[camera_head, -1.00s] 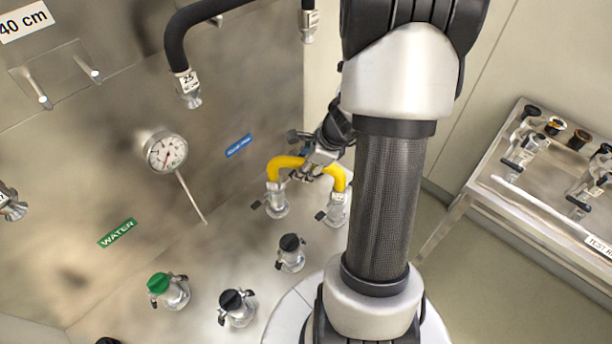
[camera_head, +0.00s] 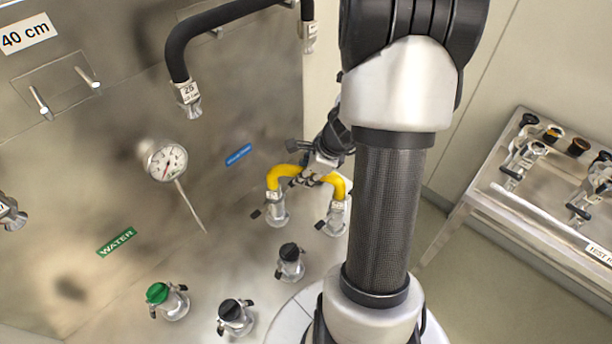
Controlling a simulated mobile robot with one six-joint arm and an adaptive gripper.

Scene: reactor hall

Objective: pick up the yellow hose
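The yellow hose (camera_head: 285,172) is a short arch, with both ends seated in metal couplings on the steel surface. Its left end meets one coupling (camera_head: 276,208) and its right end meets another (camera_head: 335,218). My gripper (camera_head: 308,178) is at the top of the arch, and its fingers cover the middle of the hose. The view is too small and partly hidden to tell whether the fingers are closed on the hose or only around it.
Black-capped couplings (camera_head: 290,262) and a green-capped one (camera_head: 166,297) stand in front of the hose. A gauge (camera_head: 166,161) and a black hose (camera_head: 182,50) are on the panel to the left. A metal test rack (camera_head: 478,205) stands at the right.

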